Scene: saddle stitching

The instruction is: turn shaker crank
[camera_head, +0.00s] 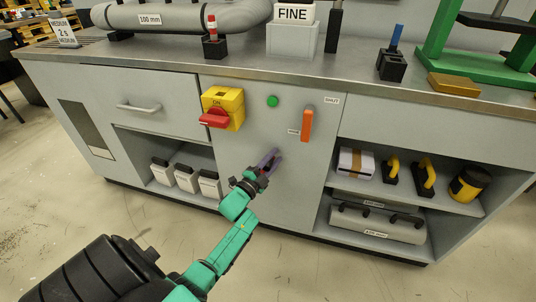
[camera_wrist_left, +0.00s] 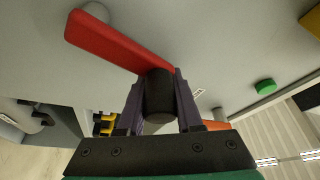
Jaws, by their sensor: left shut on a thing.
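The shaker crank is a red arm (camera_wrist_left: 118,40) with a grey hub (camera_wrist_left: 96,12) at one end and a black knob (camera_wrist_left: 159,96) at the other, in the left wrist view. My left gripper (camera_wrist_left: 160,100) has its dark fingers on both sides of the knob and is shut on it. In the head view my left gripper (camera_head: 271,162) is in front of the grey cabinet panel, below the yellow box; the crank is mostly hidden there. My right gripper is out of view.
A yellow box (camera_head: 232,104) with a red rotary switch (camera_head: 215,118), a green button (camera_head: 272,101) and an orange lever (camera_head: 307,124) sit above my gripper. Open shelves on both sides hold white containers (camera_head: 186,178) and yellow-handled tools (camera_head: 425,176). The floor in front is clear.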

